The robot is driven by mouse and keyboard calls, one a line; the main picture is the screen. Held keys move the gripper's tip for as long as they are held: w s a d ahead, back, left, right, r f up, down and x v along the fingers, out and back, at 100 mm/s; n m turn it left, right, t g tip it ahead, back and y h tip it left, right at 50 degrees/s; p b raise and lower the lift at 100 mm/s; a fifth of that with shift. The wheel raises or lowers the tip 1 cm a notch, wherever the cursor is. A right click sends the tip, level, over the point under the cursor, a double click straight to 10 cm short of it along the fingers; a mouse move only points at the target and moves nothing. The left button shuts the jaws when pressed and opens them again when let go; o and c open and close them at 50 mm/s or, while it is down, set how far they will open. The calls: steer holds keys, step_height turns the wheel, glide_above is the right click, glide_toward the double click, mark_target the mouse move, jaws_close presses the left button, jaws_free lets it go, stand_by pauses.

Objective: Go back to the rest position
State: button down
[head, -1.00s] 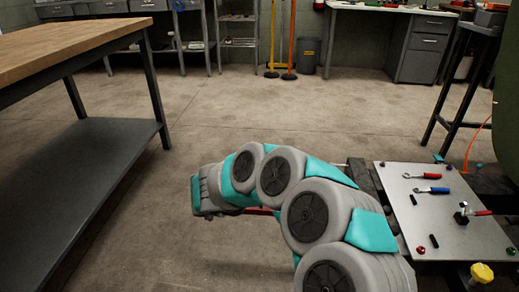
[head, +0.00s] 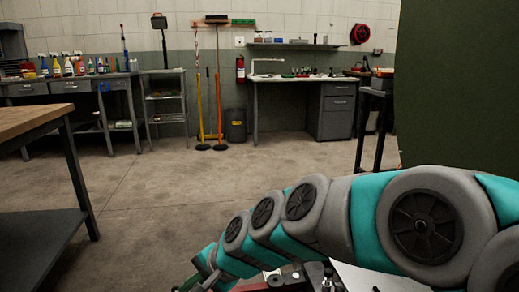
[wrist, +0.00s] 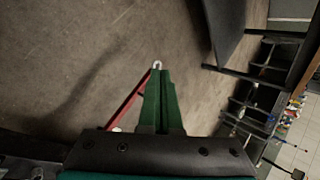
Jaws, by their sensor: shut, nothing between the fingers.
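My gripper (wrist: 157,68) shows in the wrist view as two green fingers lying together, shut with nothing between them. They point out over bare concrete floor. In the head view my arm reaches from the lower right to the lower middle, and its end is low near the bottom edge, so the fingers are not clear there. A pale plate (head: 362,280) shows only partly below my arm; the rest is hidden or out of frame.
A wood-topped table (head: 38,121) stands at the left. A dark green panel (head: 455,85) rises at the right. Benches, a shelf rack (head: 166,108) and a bin (head: 236,126) line the back wall. The floor (head: 190,185) between is clear. A red bar (wrist: 130,104) lies beside the fingers in the wrist view.

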steer(key=s+d+f+n+g+h, duration=0.1)
steer(key=s+d+n+h, duration=0.1)
steer(key=s+d, duration=0.5)
steer(key=s+d+f+n+g+h, duration=0.2)
steer(key=s+d, duration=0.5)
steer(key=d, duration=0.5)
steer(key=s+d+f+n+g+h+p, duration=0.1)
steer(key=s+d+f+n+h, duration=0.1)
steer(key=s+d+h, duration=0.2)
steer(key=s+d, duration=0.3)
steer(key=d, duration=0.3)
steer(key=shift+g, duration=0.3)
